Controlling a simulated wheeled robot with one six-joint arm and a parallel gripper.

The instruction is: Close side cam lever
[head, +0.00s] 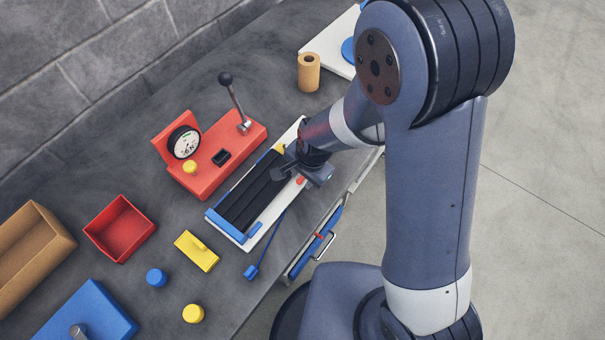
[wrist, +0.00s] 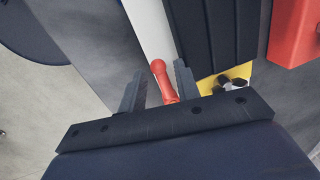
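The strip feed rack has a white base (head: 255,228), dark grooved strips (head: 252,192) and a blue end bar (head: 228,228). A red lever handle (head: 300,180), apparently the side cam lever, shows at its right side, partly hidden by my gripper (head: 292,172). In the wrist view the red handle (wrist: 163,80) lies between the two fingers of my gripper (wrist: 160,70), beside the white edge. The fingers are apart, with a clear gap on the left finger's side. The handle is close to the right finger; I cannot tell whether they touch. The lever's pivot is hidden.
A red press-like fixture (head: 215,160) with a gauge and upright black-knobbed lever stands left of the rack. A yellow block (wrist: 228,78) with a dark knob sits near the right finger.

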